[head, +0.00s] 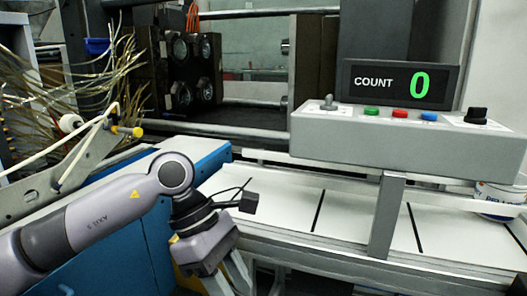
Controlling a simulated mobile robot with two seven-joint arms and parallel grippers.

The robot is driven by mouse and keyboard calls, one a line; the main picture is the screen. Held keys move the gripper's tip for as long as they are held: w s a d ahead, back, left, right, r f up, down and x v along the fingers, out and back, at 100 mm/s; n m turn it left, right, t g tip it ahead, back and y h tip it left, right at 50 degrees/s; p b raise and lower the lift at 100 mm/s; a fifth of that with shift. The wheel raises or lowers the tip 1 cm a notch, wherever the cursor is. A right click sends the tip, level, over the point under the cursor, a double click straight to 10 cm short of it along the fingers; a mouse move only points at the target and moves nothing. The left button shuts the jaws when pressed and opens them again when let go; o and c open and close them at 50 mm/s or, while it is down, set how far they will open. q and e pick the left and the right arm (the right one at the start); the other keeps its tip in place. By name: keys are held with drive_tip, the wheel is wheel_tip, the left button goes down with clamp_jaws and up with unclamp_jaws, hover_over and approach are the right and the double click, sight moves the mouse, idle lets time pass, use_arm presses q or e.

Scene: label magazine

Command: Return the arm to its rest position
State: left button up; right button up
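My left arm (105,215) comes in from the lower left and bends at a round joint above the blue-sided unit. My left gripper (229,279) hangs downward at the bottom of the head view, in front of the white conveyor. Its fingers run down towards the lower edge, and I cannot tell how far apart the tips are. I see nothing held between them. My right arm and gripper are not in view.
A grey control panel (400,140) with buttons stands on a post (386,215) over the white conveyor (345,215). Its display (398,84) reads COUNT 0. A white tub (500,192) sits at the right edge. Loose cables (50,85) and dark machinery (185,70) are behind my arm.

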use_arm(q)
drive_tip(key=s+d+r+n+g+h, duration=0.35)
drive_tip(key=s+d+n+h, duration=0.25)
drive_tip(key=d+n+h, duration=0.6)
drive_tip(key=w+a+f+n+t, duration=0.3)
drive_tip(key=w+a+n+t, duration=0.15)
drive_tip(key=n+t, duration=0.7)
drive_tip(key=w+a+f+n+t, duration=0.3)
drive_tip(key=a+n+t, duration=0.3)
drive_tip(key=n+t, duration=0.55)
drive_tip(key=s+a+f+n+y, duration=0.1)
drive_tip(key=a+f+n+y, duration=0.75)
drive_tip(key=f+n, duration=0.3)
drive_tip(key=s+a+f+n+g+y, duration=0.35)
drive_tip(key=s+f+n, duration=0.2)
drive_tip(key=f, duration=0.25)
drive_tip(key=s+a+f+n+g+y, duration=0.2)
drive_tip(key=s+a+f+n+g, duration=0.15)
drive_tip(key=s+f, duration=0.35)
wheel_tip(320, 180, up, 14)
drive_tip(key=s+a+p, duration=0.1)
drive_tip(key=p, duration=1.6)
drive_tip(key=shift+a+t+y, duration=0.3)
drive_tip(key=shift+t+y, duration=0.05)
drive_tip(key=shift+y, duration=0.05)
